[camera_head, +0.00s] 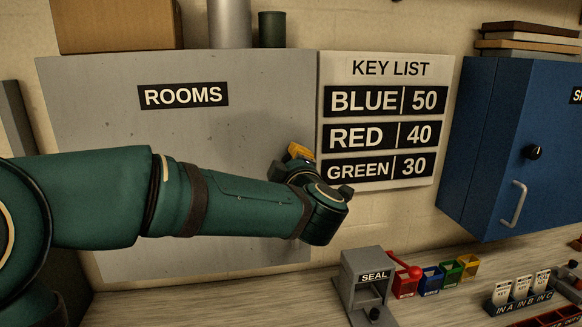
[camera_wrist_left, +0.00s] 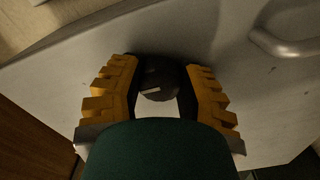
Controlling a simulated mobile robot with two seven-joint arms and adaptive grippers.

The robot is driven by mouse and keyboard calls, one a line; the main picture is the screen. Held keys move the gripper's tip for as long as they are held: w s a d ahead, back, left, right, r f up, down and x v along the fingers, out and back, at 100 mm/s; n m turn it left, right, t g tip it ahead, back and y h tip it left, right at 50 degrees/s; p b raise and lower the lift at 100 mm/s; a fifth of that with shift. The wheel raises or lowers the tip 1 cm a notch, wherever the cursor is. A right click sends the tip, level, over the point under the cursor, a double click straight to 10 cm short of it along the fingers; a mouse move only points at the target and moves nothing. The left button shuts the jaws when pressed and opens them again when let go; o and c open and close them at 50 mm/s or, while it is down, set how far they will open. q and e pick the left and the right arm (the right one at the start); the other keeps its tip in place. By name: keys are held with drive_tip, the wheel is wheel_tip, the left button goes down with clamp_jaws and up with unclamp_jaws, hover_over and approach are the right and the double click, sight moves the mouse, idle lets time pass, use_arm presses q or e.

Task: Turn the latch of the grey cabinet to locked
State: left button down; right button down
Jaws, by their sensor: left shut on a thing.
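The grey cabinet (camera_head: 100,140) with the ROOMS label fills the left of the head view, its door shut. Its latch is a round black knob (camera_wrist_left: 159,76) with a pale mark, seen in the left wrist view. My left gripper (camera_head: 299,152) is at the right part of the cabinet door, and my wrist hides the latch in the head view. In the wrist view the yellow fingers of my left gripper (camera_wrist_left: 160,85) are shut on the knob, one on each side. My right gripper is not in view.
A metal handle (camera_wrist_left: 285,44) is on the cabinet door near the knob. The key list board (camera_head: 390,68) hangs right of the cabinet, and a blue cabinet (camera_head: 485,150) is farther right. A grey SEAL device (camera_head: 365,285) and small coloured bins (camera_head: 431,279) stand on the counter below.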

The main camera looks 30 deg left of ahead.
use_arm(q)
drive_tip(key=shift+r, duration=0.15)
drive_tip(key=c, duration=0.5)
unclamp_jaws()
drive_tip(key=shift+a, duration=0.1)
drive_tip(key=shift+s, duration=0.1)
drive_tip(key=v, duration=1.2)
